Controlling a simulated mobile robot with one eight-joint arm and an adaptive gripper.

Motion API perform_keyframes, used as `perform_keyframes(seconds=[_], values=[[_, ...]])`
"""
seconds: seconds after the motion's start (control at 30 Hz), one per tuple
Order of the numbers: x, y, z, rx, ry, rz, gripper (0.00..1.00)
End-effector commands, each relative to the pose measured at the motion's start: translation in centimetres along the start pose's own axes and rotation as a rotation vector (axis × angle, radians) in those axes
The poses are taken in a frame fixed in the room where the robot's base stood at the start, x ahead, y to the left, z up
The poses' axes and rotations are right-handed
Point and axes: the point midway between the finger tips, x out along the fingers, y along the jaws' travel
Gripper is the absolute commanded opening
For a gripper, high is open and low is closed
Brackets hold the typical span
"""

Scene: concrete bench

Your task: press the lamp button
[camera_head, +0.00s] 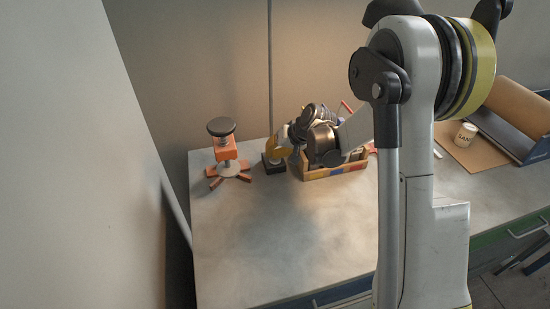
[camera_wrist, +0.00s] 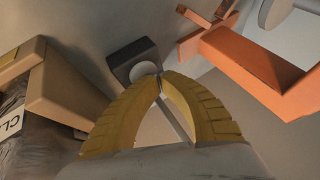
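A small black base (camera_head: 273,163) with a thin upright pole (camera_head: 270,75) stands at the back of the bench. In the wrist view this dark base (camera_wrist: 124,62) carries a pale round part (camera_wrist: 143,75), which looks like a button. My gripper (camera_head: 273,155) is at this base in the head view and partly covers it. In the wrist view the yellow fingertips (camera_wrist: 160,78) meet and look empty. They lie at the edge of the pale round part; I cannot tell whether they touch it. A thin grey rod shows between the fingers.
An orange stand with a black disc (camera_head: 222,145) is left of the base. A wooden crate (camera_head: 338,172) of items is close on the right. A labelled cream can (camera_head: 466,134) is farther right. The bench front (camera_head: 275,250) is clear.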

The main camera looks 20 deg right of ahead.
Motion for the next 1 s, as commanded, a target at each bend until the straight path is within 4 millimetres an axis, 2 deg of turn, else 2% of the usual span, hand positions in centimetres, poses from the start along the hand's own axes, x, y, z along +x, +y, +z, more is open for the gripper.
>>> perform_keyframes(seconds=[0.2, 1.0], values=[[0.74, 0.40, 0.40, 0.000, 0.000, 0.000, 0.00], [0.02, -0.06, -0.01, 0.000, 0.000, 0.000, 0.00]])
